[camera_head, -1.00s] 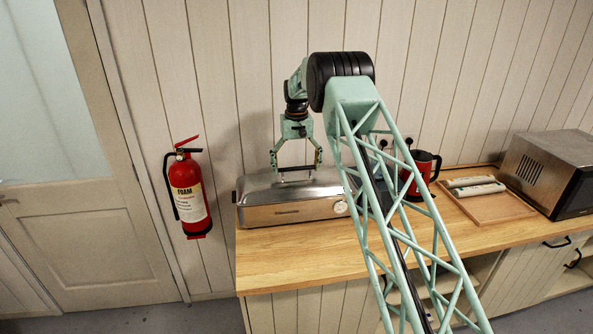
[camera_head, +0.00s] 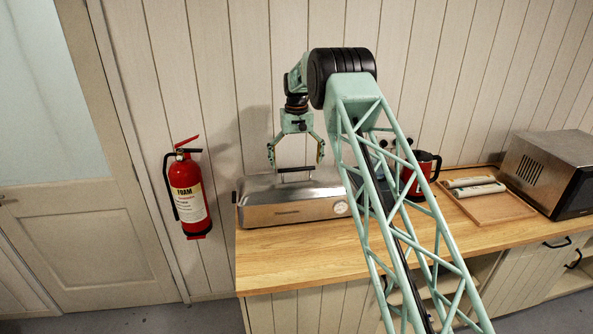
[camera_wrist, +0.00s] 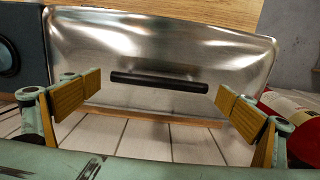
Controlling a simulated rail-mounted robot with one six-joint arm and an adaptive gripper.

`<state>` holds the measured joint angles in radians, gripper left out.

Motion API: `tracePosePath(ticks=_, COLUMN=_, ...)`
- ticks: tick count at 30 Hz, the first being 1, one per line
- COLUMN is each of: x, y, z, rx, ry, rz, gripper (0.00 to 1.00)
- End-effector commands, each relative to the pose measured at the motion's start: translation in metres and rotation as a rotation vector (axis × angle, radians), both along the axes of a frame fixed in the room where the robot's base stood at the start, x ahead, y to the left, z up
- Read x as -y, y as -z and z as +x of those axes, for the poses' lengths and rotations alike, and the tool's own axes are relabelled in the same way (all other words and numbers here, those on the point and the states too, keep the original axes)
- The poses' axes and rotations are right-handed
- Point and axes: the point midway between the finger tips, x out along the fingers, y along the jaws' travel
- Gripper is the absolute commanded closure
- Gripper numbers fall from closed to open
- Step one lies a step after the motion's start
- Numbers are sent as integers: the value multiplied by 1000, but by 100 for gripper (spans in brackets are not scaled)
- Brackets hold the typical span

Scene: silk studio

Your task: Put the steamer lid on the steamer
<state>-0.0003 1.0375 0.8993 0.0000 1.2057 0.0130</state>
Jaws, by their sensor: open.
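The steamer (camera_head: 290,214) is a long, low metal box with a round dial, standing on the left end of the wooden counter. Its silver lid (camera_head: 262,184) lies flat on top of it, with no clear gap at the front edge. The lid's dark bar handle (camera_head: 296,170) points up. My gripper (camera_head: 295,158) is open and empty just above the lid, its fingers spread around the ends of the handle. In the wrist view the lid (camera_wrist: 150,45) fills the middle, and the handle (camera_wrist: 158,81) lies between my open fingers (camera_wrist: 159,93), touching neither.
Farther right are a wooden tray (camera_head: 497,208) with pale objects and a microwave (camera_head: 552,170). A red fire extinguisher (camera_head: 188,190) hangs on the wall at left. The counter front is clear.

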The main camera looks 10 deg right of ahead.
Motion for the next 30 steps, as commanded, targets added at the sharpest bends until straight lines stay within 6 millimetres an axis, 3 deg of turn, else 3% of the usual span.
tracePosePath(ticks=18, x=0, y=-84, z=1, rx=3, ry=0, rz=0, gripper=0)
tracePosePath(ticks=30, x=0, y=-97, z=1, rx=1, ry=0, rz=0, gripper=0)
